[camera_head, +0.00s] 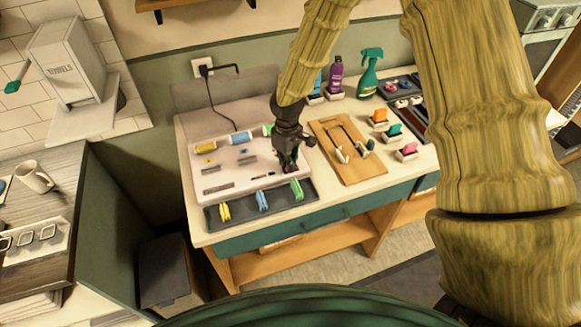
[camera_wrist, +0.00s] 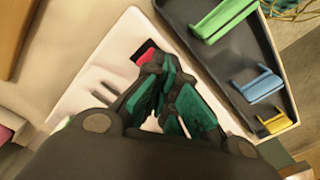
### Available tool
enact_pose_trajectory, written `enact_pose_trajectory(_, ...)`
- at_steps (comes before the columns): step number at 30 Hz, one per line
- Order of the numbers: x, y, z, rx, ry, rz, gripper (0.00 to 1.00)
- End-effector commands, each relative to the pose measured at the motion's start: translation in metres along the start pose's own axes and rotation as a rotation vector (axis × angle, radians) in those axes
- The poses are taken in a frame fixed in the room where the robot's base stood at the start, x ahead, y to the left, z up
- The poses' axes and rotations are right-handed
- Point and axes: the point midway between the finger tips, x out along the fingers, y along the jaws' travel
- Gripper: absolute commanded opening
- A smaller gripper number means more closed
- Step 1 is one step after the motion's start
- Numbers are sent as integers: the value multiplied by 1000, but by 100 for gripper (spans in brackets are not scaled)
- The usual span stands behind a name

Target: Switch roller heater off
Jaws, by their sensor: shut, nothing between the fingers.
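The roller heater (camera_head: 230,182) is a white box on the table, with rollers and slots on its top and a cord behind it. In the wrist view its white top (camera_wrist: 85,85) lies under my gripper. A red switch (camera_wrist: 146,55) in a dark housing shows just beyond my fingertips; I cannot tell whether they touch it, or which way it is tipped. My gripper (camera_wrist: 155,68) is shut and empty. In the head view my gripper (camera_head: 290,166) is over the heater's right end and hides the switch there.
A dark tray (camera_head: 240,213) with yellow, blue and green clips lies along the heater's front. A wooden board (camera_head: 358,172) with a dark looped item is to the right. A purple bottle (camera_head: 336,74) and a green spray bottle (camera_head: 369,72) stand behind. A wall socket (camera_head: 202,66) holds the plug.

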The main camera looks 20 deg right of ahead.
Motion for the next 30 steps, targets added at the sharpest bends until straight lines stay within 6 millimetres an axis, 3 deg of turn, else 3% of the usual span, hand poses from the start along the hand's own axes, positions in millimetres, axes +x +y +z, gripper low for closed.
enact_pose_trajectory(8, -1, 0, 0, 0, -1, -1, 0)
enact_pose_trajectory(30, -46, 0, 0, 0, 0, 0, 0)
